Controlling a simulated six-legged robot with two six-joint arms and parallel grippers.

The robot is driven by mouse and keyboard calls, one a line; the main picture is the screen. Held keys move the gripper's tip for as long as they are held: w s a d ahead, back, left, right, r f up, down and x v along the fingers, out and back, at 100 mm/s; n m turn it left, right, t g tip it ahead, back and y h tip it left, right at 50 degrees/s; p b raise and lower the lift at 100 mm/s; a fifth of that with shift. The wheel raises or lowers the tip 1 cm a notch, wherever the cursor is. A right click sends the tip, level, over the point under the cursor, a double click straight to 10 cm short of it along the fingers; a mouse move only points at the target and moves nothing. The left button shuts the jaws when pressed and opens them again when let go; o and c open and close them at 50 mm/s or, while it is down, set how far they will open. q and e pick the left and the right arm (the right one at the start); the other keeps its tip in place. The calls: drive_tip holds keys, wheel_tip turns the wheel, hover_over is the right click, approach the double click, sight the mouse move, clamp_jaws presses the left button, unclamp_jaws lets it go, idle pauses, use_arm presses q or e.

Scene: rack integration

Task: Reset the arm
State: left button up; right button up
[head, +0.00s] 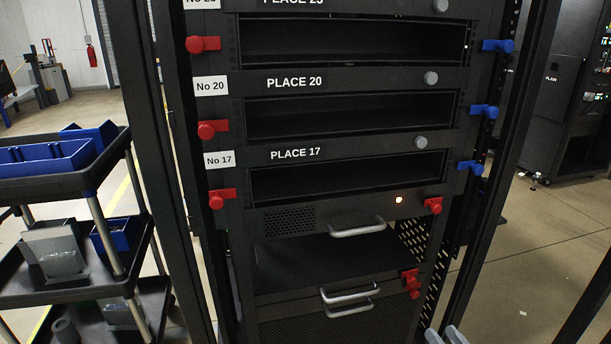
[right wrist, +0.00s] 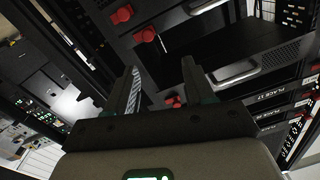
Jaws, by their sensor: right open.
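My right gripper shows at the bottom edge of the head view (head: 446,337), where only its fingertips are in the picture. In the right wrist view (right wrist: 162,78) its two fingers stand apart with nothing between them. It is in front of the lower right part of the black rack (head: 180,150), and I cannot tell the exact gap. My left gripper is not in view.
Place 20 (head: 350,115) and Place 17 (head: 350,178) are empty slots with red and blue latches. Silver handles (head: 357,229) stick out below them. A cart with blue bins (head: 45,160) stands left.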

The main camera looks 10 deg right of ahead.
drive_tip(key=w+a+f+n+g+y, duration=0.1)
drive_tip(key=w+a+y, duration=0.25)
drive_tip(key=a, duration=0.85)
drive_tip(key=s+a+f+g, duration=0.3)
drive_tip(key=a+f+g, duration=0.2)
drive_tip(key=a+f, duration=0.45)
drive_tip(key=s+a+f+m+g+h, duration=0.1)
drive_tip(key=s+a+f+g, duration=0.1)
drive_tip(key=s+f+g, duration=0.5)
drive_tip(key=s+a+f+g+h, duration=0.15)
drive_tip(key=s+f+g, duration=0.25)
drive_tip(key=s, duration=0.8)
wheel_tip(320, 180, up, 26)
drive_tip(key=s+p, duration=0.1)
drive_tip(key=p, duration=2.5)
drive_tip(key=shift+a+g+y, duration=0.3)
drive_tip(key=shift+a+y, duration=0.1)
drive_tip(key=shift+a, duration=0.05)
drive_tip(key=shift+s+r, duration=0.1)
